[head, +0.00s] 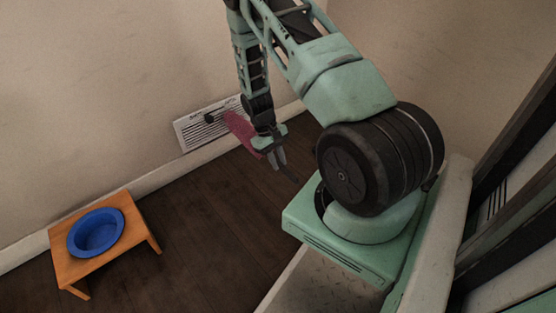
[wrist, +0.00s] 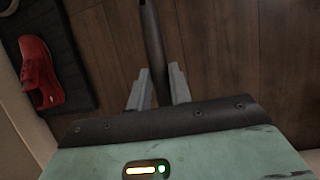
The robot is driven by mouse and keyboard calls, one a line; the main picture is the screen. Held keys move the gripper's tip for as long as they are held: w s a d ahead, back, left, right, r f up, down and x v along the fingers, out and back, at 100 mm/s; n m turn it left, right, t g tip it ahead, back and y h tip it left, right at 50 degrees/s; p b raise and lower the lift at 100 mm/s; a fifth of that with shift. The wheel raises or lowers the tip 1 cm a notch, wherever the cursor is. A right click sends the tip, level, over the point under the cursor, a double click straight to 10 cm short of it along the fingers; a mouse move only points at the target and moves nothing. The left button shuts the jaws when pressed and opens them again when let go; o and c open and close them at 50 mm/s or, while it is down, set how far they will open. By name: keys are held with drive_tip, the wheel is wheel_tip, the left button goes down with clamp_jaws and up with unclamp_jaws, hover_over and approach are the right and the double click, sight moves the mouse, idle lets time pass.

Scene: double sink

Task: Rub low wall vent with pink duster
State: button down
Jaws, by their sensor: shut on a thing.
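The low wall vent (head: 196,130) is a pale slatted panel with a dark knob, set just above the baseboard in the head view. The pink duster (head: 238,128) overlaps the vent's right part in that view; I cannot tell whether it touches. My gripper (head: 280,160) is low by the wall, to the right of the vent, and shut on the duster's dark handle. The handle's end sticks out past the fingers. In the wrist view the handle (wrist: 151,45) runs up between the two grey fingers of my gripper (wrist: 158,87); the pink part is hidden there.
A blue bowl (head: 96,231) sits in a small orange-brown wooden stand (head: 124,207) on the floor at lower left. The wrist view shows a red shoe-like thing (wrist: 40,72) on a dark mat (wrist: 70,60) at left. Dark wood floor (head: 195,215) lies clear between stand and arm.

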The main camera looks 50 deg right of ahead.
drive_tip(key=shift+w+d, duration=0.25)
drive_tip(key=shift+w, duration=0.75)
drive_tip(key=shift+d, duration=0.15)
drive_tip(key=d+p, duration=0.1)
drive_tip(key=s+d+p, duration=0.1)
drive_tip(key=d, duration=0.1)
drive_tip(key=shift+d+r, duration=0.1)
drive_tip(key=shift+d, duration=0.2)
drive_tip(key=shift+a, duration=0.15)
drive_tip(key=shift+w+a+p, duration=0.3)
drive_tip(key=shift+a+p, duration=0.15)
drive_tip(key=shift+a, duration=0.45)
drive_tip(key=shift+w+a+p, duration=0.25)
drive_tip(key=shift+a+p, duration=0.15)
drive_tip(key=shift+a, duration=0.5)
